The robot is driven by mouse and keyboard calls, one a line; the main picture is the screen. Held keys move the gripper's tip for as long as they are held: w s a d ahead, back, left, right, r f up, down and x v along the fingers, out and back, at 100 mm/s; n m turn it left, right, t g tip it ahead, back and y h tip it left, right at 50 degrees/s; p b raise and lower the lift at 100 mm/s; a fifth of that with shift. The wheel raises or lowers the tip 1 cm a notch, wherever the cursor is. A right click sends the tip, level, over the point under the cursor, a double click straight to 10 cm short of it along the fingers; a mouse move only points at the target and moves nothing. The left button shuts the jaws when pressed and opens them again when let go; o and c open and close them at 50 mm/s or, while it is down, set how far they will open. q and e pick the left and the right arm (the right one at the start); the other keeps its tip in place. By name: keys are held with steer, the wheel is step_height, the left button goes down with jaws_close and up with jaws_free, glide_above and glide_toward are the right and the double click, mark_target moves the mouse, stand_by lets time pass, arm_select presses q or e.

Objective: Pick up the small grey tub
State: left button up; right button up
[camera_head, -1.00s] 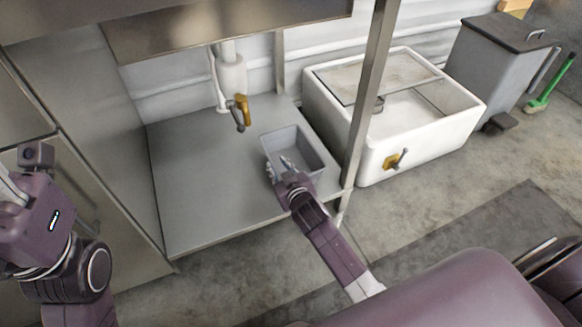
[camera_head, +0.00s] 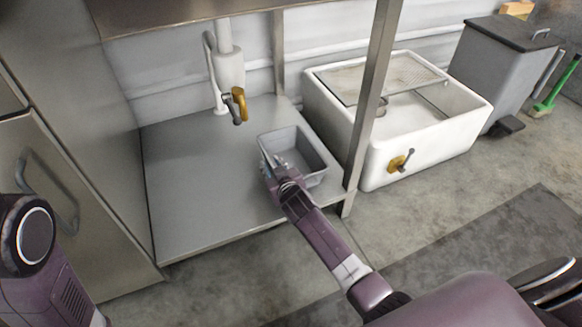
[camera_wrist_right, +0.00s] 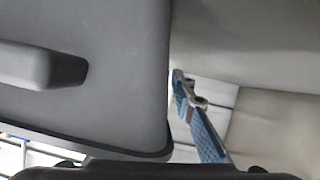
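The small grey tub (camera_head: 313,161) is an open rectangular basin on the metal counter, near its right end, in the head view. My right gripper (camera_head: 271,166) is at the tub's left wall, with one finger showing over the inside and the other close to the outer side. Whether the fingers press on the wall is too small to tell. In the right wrist view a large smooth grey surface fills the left side, very close; I cannot tell for certain what it is. My left gripper is out of view; only part of my left arm shows at the lower left.
The metal counter (camera_head: 195,185) is clear left of the tub. A tap (camera_head: 237,105) hangs behind it. A metal post (camera_head: 372,100) stands right of the tub, before a white sink (camera_head: 440,140). A grey bin (camera_head: 497,70) and a green-handled broom (camera_head: 555,85) are farther right.

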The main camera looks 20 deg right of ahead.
steer(key=shift+w, duration=0.1)
jaws_close()
steer(key=shift+r, duration=0.1)
stand_by(0.4)
